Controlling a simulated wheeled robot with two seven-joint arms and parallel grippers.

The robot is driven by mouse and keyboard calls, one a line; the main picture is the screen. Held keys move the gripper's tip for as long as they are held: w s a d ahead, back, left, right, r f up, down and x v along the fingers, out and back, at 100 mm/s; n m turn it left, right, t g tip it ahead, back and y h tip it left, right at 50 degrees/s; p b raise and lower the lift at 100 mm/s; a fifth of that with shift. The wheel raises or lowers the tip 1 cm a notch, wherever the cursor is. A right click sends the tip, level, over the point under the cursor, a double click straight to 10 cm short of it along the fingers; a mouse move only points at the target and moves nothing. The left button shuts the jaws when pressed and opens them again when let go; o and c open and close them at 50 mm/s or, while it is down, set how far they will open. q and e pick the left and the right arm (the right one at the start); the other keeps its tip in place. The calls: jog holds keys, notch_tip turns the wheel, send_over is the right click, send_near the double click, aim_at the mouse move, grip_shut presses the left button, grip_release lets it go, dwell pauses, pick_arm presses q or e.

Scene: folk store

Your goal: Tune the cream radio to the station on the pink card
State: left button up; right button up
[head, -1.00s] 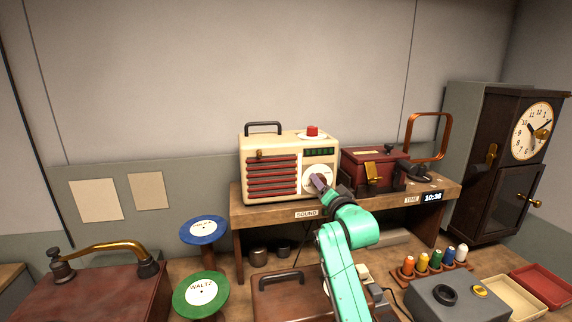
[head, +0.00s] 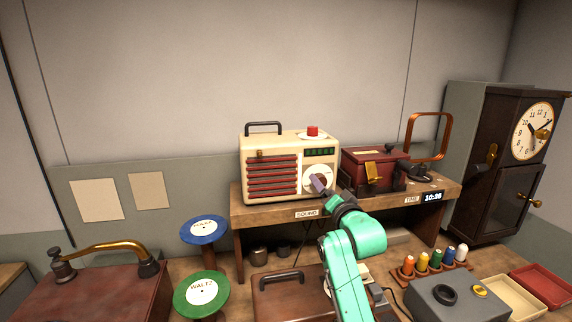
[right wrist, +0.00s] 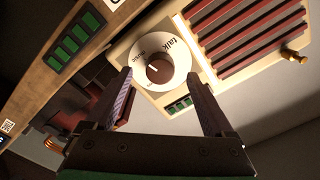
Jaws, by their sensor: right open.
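The cream radio (head: 270,148) stands on the wooden shelf, with red grille slats, a red top button (head: 312,131) and a small green display (head: 319,152). Its round white dial (head: 322,171) is partly covered by my right gripper (head: 321,187) in the head view. In the right wrist view my right gripper (right wrist: 158,82) is open, with one finger on each side of the brown dial knob (right wrist: 158,71). I cannot tell whether the fingers touch it. The dial face (right wrist: 177,62) reads "talk" and a second word I cannot read surely. No clearly pink card shows. My left gripper is out of view.
Below are colored spools (head: 435,260), a grey box (head: 445,300) and a brown case (head: 285,300). Two pale blank cards (head: 95,200) hang on the left wall.

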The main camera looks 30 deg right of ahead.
jog(key=shift+v, duration=2.8)
jog(key=shift+r, duration=0.1)
jog(key=shift+c, duration=0.4)
jog(key=w+a+r+n+y+p, duration=0.1)
jog(key=w+a+r+n+p, duration=0.35)
jog(key=a, duration=0.45)
jog(key=s+d+f+n+h+p, duration=0.1)
jog(key=s+d+f+n+p, duration=0.4)
jog(key=d, duration=0.4)
jog(key=w+d+m+b, duration=0.1)
jog(key=w+d+b, duration=0.1)
jog(key=w+b, duration=0.6)
jog(key=shift+d+r+b, duration=0.2)
jog(key=shift+d+b, duration=0.15)
jog(key=shift+b, duration=0.4)
